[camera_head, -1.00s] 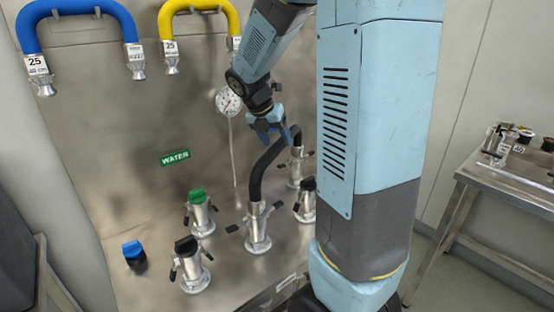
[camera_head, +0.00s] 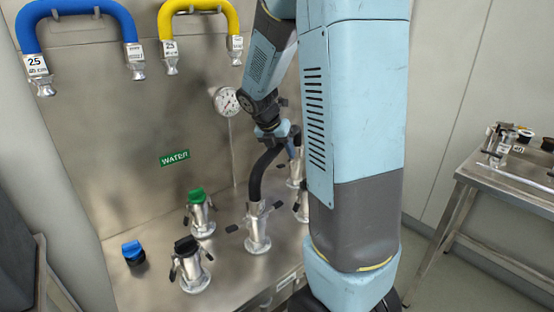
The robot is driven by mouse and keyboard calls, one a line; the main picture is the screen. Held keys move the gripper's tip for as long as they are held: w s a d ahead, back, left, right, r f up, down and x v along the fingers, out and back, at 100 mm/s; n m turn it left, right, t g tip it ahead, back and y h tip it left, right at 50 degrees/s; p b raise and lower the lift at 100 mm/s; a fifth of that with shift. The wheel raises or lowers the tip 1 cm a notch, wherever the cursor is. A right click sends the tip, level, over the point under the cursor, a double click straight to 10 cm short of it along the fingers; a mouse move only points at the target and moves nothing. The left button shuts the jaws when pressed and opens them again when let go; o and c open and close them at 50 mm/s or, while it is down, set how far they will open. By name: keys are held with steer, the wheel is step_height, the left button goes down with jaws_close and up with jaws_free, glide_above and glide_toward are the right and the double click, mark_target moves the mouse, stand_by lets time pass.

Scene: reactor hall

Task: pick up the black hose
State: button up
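The black hose (camera_head: 258,178) arches between two silver couplings on the metal bench. Its near end sits in the front coupling (camera_head: 257,228). Its far end runs to a coupling behind (camera_head: 294,171), partly hidden by my arm. My gripper (camera_head: 279,146) points down at the top of the hose's arch, with a blue finger on the near right side of the hose. The other finger is hard to make out, so I cannot tell whether the gripper is closed on the hose.
A pressure gauge (camera_head: 227,101) is on the wall behind. A blue hose (camera_head: 75,8) and a yellow hose (camera_head: 197,8) hang above. A side table (camera_head: 510,180) stands at right.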

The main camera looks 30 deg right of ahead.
steer(key=c, duration=0.7)
steer(key=shift+c, duration=0.6)
steer(key=shift+r, duration=0.15)
